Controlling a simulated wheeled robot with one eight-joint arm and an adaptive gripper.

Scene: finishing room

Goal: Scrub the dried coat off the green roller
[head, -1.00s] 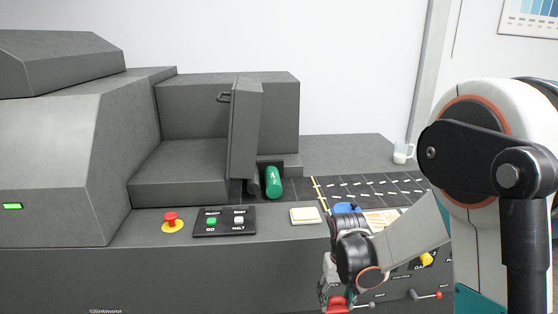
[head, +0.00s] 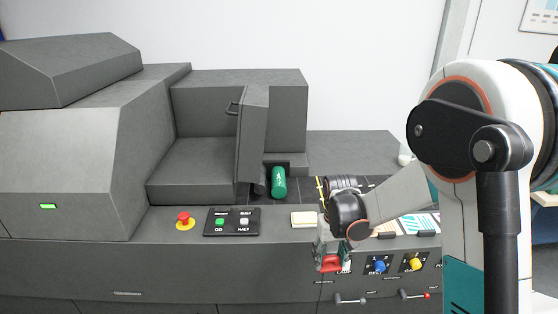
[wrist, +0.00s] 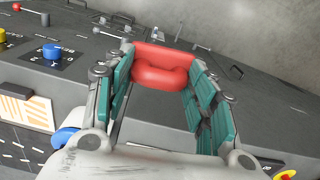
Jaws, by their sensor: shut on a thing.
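The green roller (head: 279,181) shows in the head view in the machine's recess, just right of the open grey door. It has pale marks on its face, too small to tell as coat or lettering. It is not seen in the wrist view. My gripper (head: 331,263) is in front of the machine's front panel, below and to the right of the roller and well apart from it. Its teal-padded fingers are shut on a red thing (wrist: 165,65), rounded and wide, which bridges the fingertips in the wrist view. What lies under the red thing is hidden.
The grey door (head: 252,140) stands upright beside the roller. A red-and-yellow stop button (head: 184,221), a switch panel (head: 232,222) and a cream pad (head: 303,219) lie along the ledge. Blue (head: 379,266) and yellow (head: 416,264) knobs and levers stick out on the front.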

